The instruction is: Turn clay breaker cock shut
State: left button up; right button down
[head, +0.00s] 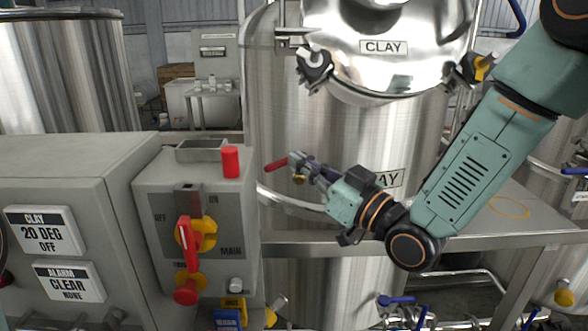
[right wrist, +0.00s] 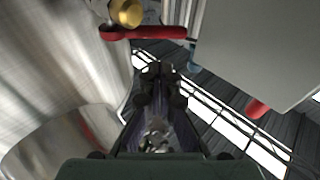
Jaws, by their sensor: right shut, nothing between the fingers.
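A cock with a red lever handle (head: 276,164) and a brass body (head: 299,179) sits at the side of the CLAY tank (head: 330,135). Its lever sticks out to the left, roughly level. In the right wrist view the red lever (right wrist: 150,32) runs sideways from the brass body (right wrist: 127,12). My right gripper (head: 296,158) is shut and empty close beside the cock, partly overlapping it. In the right wrist view its fingertips (right wrist: 158,70) are just below the lever, seemingly apart from it. My left gripper is not in view.
A grey switch box (head: 150,205) with a red-and-yellow main switch (head: 190,243) and a red cylinder (head: 231,161) on top stands left of the cock. A steel shelf (head: 480,240) crosses in front of the tank. Blue-handled valves (head: 396,300) sit below.

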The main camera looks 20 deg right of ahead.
aim_at(282, 163)
jog(key=shift+w+a+f, duration=0.25)
jog(key=shift+w+f, duration=0.2)
jog(key=shift+w, duration=0.1)
jog(key=shift+w+a+f, duration=0.2)
jog(key=shift+w+f, duration=0.2)
jog(key=shift+w, duration=0.1)
